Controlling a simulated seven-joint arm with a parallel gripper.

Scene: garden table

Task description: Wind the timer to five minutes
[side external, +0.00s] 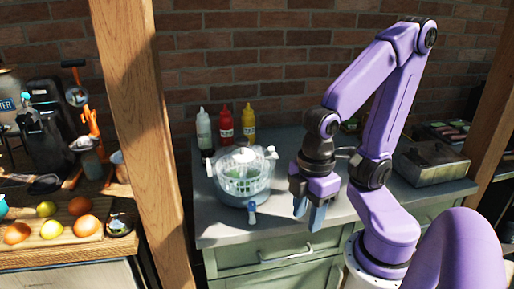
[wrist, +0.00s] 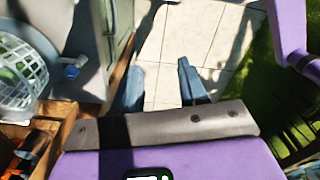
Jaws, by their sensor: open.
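A small round dark object with a pale top (side external: 120,224) sits at the right end of the wooden counter, beside the fruit; it may be the timer, but it is too small to tell and no dial marks are readable. My gripper (side external: 308,208) is open and empty, fingers pointing down, in front of the grey-green cabinet's edge and well to the right of that object. In the wrist view, my two blue-grey fingers (wrist: 161,88) are spread apart over pale floor tiles. No clear timer shows in the wrist view.
A clear salad spinner (side external: 241,178) with a blue-tipped part (side external: 251,212) stands on the cabinet top (side external: 225,230), left of my gripper. Bottles (side external: 226,125) stand behind it. A wooden post (side external: 150,130) rises between cabinet and fruit board (side external: 62,243). A metal box (side external: 430,163) sits right.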

